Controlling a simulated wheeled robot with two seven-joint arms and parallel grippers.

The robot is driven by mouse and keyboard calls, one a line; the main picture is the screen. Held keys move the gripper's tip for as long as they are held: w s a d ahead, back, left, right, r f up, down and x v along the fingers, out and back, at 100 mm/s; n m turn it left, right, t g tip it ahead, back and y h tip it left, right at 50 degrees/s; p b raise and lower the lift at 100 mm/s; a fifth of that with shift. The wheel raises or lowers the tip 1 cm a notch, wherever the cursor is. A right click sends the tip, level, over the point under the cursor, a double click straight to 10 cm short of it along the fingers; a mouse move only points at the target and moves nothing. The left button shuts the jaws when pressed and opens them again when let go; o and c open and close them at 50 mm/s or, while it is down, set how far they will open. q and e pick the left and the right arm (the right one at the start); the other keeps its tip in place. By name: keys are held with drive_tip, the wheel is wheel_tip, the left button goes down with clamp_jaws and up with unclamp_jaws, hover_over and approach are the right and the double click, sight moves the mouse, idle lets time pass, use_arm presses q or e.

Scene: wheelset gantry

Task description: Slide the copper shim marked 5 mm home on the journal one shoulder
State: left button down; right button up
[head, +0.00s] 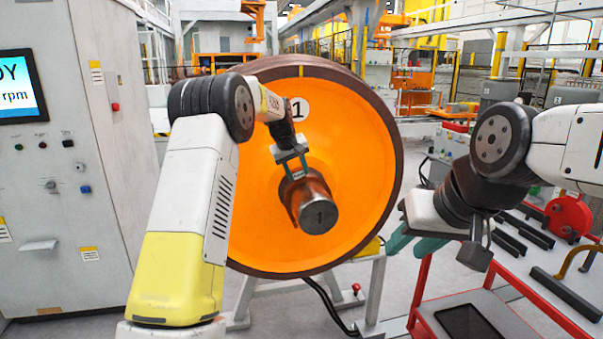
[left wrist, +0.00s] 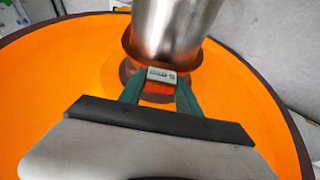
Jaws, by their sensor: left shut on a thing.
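The orange wheel (head: 262,225) carries a plate marked 1 near its top. Its steel journal (head: 320,214) points toward me, with a 1 on its end face; it also shows in the left wrist view (left wrist: 170,28). A copper shim (head: 297,192) sits around the journal, between the end face and the wheel; its copper edge shows in the left wrist view (left wrist: 183,69). My left gripper (head: 292,172) is shut on the shim's small grey tab (left wrist: 160,74), whose marking is too small to read. My right gripper (head: 412,241) is open and empty, right of the wheel.
A grey control cabinet (head: 75,200) with a screen stands at the left. A red-framed cart (head: 480,310) with dark bars and a red tool (head: 568,217) stands at the lower right. A grey stand (head: 370,295) is below the wheel.

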use_arm(q)
drive_tip(key=shift+w+a, duration=0.2)
drive_tip(key=shift+w, duration=0.4)
drive_tip(key=shift+w+a, duration=0.2)
drive_tip(key=shift+w, duration=0.65)
drive_tip(key=shift+w+a, duration=0.2)
drive_tip(key=shift+w, duration=0.15)
drive_tip(key=c, duration=0.8)
unclamp_jaws()
drive_tip(key=shift+o, duration=0.2)
drive_tip(key=shift+r, duration=0.1)
drive_tip(key=v, duration=0.7)
drive_tip(key=shift+s+r, duration=0.15)
drive_tip(key=shift+r, duration=0.1)
